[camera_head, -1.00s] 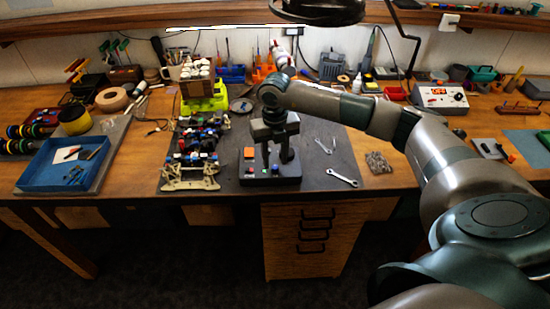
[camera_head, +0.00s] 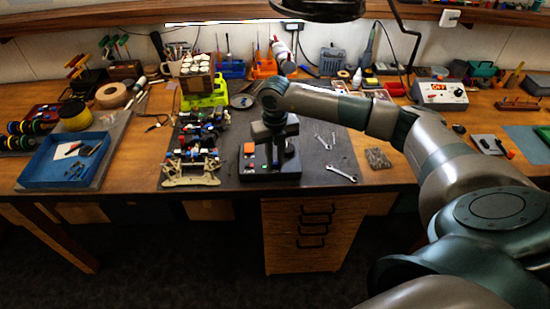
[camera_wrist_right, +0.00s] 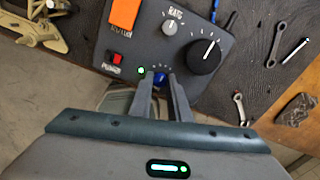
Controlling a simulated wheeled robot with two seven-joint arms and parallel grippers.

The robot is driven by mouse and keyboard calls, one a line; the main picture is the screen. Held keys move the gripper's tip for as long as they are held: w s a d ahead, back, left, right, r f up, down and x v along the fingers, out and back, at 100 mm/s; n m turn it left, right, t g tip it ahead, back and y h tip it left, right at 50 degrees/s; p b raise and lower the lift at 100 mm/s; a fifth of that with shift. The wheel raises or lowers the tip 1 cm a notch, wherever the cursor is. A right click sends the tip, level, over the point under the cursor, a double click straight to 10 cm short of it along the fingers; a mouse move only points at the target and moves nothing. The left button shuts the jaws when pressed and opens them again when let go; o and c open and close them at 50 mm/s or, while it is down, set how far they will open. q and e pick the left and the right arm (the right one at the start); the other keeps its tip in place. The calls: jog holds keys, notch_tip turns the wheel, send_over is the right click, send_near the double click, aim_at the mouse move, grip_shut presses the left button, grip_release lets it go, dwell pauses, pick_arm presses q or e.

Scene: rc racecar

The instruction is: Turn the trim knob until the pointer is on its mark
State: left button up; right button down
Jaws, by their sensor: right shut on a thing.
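A dark control box (camera_head: 250,174) sits near the front edge of the bench mat. In the right wrist view the box (camera_wrist_right: 222,78) carries a small blue knob (camera_wrist_right: 160,77), a grey knob (camera_wrist_right: 169,27) and a large black knob (camera_wrist_right: 204,57) with a white pointer line. My right gripper (camera_head: 276,165) reaches down over the box. In the wrist view its fingertips (camera_wrist_right: 161,82) are shut on the blue knob, which shows between them. The fingers hide most of that knob, and I cannot make out its pointer or mark. My left gripper is out of view.
A red button (camera_wrist_right: 116,58), a lit green lamp (camera_wrist_right: 141,70) and an orange block (camera_wrist_right: 125,13) are on the box. The RC car chassis (camera_head: 195,160) lies close on the left. A wrench (camera_head: 341,173) lies on the mat to the right.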

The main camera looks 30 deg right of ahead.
jog(key=shift+f+n+b, duration=0.2)
jog(key=shift+n+b, duration=0.5)
jog(key=shift+b, duration=0.4)
jog(key=n+b, duration=0.3)
jog(key=b, duration=0.2)
jog(key=shift+n, duration=0.3)
jog(key=shift+n+b, duration=0.9)
jog(key=shift+b, duration=0.05)
jog(key=shift+r+n+b, duration=0.2)
jog(key=shift+n+b, duration=0.2)
jog(key=c, duration=1.7)
grip_release()
jog(key=shift+o, duration=0.2)
jog(key=shift+r, duration=0.1)
